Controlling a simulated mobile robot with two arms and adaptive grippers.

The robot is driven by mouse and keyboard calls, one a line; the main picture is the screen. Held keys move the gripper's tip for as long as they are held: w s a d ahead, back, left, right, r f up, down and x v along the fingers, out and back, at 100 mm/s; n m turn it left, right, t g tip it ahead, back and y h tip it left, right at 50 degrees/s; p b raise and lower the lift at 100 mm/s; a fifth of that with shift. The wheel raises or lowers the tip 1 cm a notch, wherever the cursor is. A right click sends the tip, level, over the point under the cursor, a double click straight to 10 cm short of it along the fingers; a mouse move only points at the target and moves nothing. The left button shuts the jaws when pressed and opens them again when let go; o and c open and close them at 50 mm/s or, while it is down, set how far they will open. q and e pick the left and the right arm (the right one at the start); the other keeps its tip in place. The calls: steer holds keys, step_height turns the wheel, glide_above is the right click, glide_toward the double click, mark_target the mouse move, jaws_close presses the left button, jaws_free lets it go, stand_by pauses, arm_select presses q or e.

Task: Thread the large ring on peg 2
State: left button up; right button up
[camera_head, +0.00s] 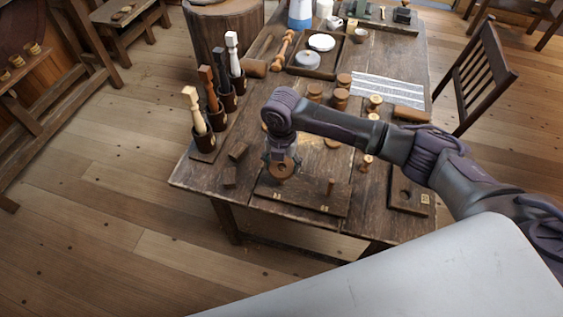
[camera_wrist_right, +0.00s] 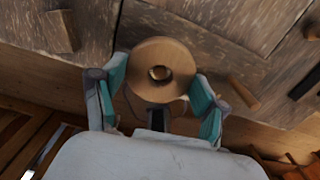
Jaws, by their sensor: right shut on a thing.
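The large ring (camera_head: 284,172) is a round wooden disc with a central hole. My right gripper (camera_head: 281,160) is shut on it, over the left part of a dark wooden peg board (camera_head: 306,199) near the table's front edge. In the right wrist view the ring (camera_wrist_right: 142,61) sits between the teal finger pads of the gripper (camera_wrist_right: 163,88). A light round spot shows inside its hole; I cannot tell if it is a peg tip. One upright peg (camera_head: 331,186) stands bare on the board's right part, and it also shows in the wrist view (camera_wrist_right: 243,92). The board's number marks are too small to read.
Holders with upright tools (camera_head: 204,142) stand along the left edge. Several turned spools (camera_head: 341,98) stand behind my right arm.

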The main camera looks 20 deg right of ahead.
steer(key=shift+f, duration=0.85)
stand_by(0.4)
steer(key=o, duration=1.2)
steer(key=shift+c, duration=0.2)
step_height(320, 180, up, 10)
steer(key=p, duration=0.9)
steer(key=shift+p, duration=0.35)
